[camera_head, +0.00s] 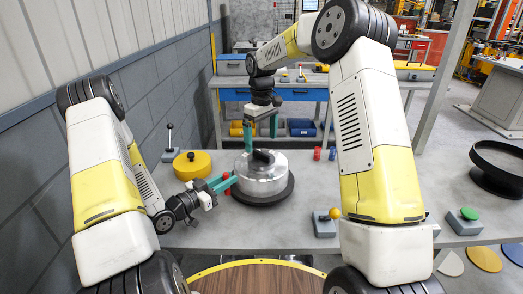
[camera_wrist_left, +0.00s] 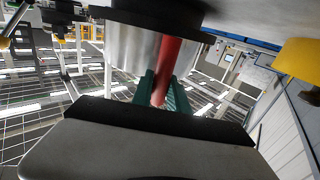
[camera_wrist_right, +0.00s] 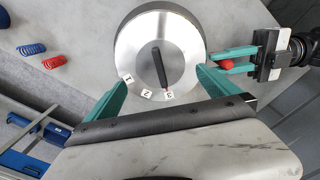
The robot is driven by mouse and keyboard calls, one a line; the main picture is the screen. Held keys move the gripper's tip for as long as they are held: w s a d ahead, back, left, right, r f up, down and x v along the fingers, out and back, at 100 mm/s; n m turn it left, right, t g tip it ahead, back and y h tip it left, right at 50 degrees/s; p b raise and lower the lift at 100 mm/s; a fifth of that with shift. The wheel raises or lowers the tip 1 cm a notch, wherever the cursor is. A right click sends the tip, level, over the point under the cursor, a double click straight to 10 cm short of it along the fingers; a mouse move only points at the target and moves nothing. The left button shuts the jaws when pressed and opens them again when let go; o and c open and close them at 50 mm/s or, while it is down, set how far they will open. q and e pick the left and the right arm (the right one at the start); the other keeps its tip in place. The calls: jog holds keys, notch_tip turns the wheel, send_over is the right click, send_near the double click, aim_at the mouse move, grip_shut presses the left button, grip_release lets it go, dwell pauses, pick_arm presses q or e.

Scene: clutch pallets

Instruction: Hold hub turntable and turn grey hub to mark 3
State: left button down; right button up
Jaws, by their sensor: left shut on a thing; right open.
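The grey hub (camera_head: 261,178) is a round metal cylinder on a dark round turntable base (camera_head: 262,200). In the right wrist view, a black bar (camera_wrist_right: 160,68) lies across the hub top. Its lower end is close to the rightmost of three small white labels (camera_wrist_right: 168,93), which seems to read 3. My left gripper (camera_head: 230,183) is at the hub's left side, shut on a red handle (camera_wrist_left: 168,65); the handle also shows in the right wrist view (camera_wrist_right: 226,64). My right gripper (camera_head: 260,141) is open, pointing down above the hub, its fingers apart on either side of the bar.
A yellow round lidded part (camera_head: 192,165) and a lever box (camera_head: 170,150) stand left on the grey table. Red and blue springs (camera_head: 317,153) lie right of the hub. A yellow-knob box (camera_head: 325,224), a green-button box (camera_head: 464,221) and a black ring (camera_head: 498,165) are further right.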

aim_at(261, 153)
notch_tip(261, 153, up, 6)
jog(key=shift+f, duration=0.2)
pick_arm(q)
jog(key=c, duration=1.2)
grip_release()
